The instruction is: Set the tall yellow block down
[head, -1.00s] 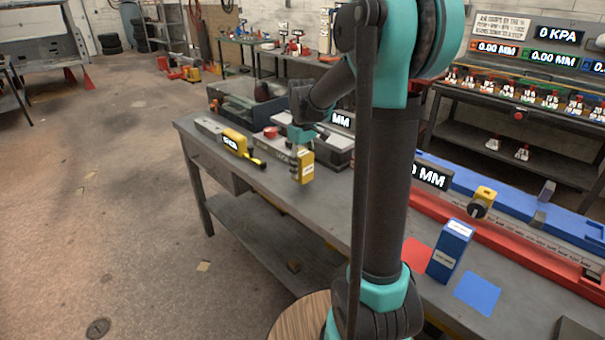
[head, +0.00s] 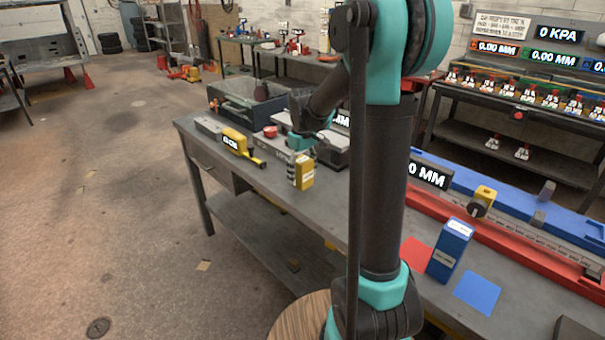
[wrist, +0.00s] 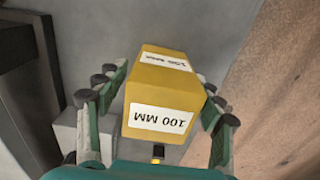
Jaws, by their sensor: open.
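The tall yellow block (head: 306,173) stands upright on the grey workbench (head: 330,205), near its front edge. In the wrist view the yellow block (wrist: 160,100) shows white labels, the nearer reading "100 MM". My gripper (head: 301,163) is at the block from above, with its fingers on either side of it. In the wrist view my gripper (wrist: 161,88) is open, with a gap at the left finger; the right finger is close to the block, and contact there is unclear.
A yellow measuring tool (head: 238,142) lies left of the block, and grey machine blocks stand close behind. To the right are a blue block (head: 450,250), a red square (head: 416,254), a blue square (head: 478,293) and a long red rail (head: 500,240). Bench between is clear.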

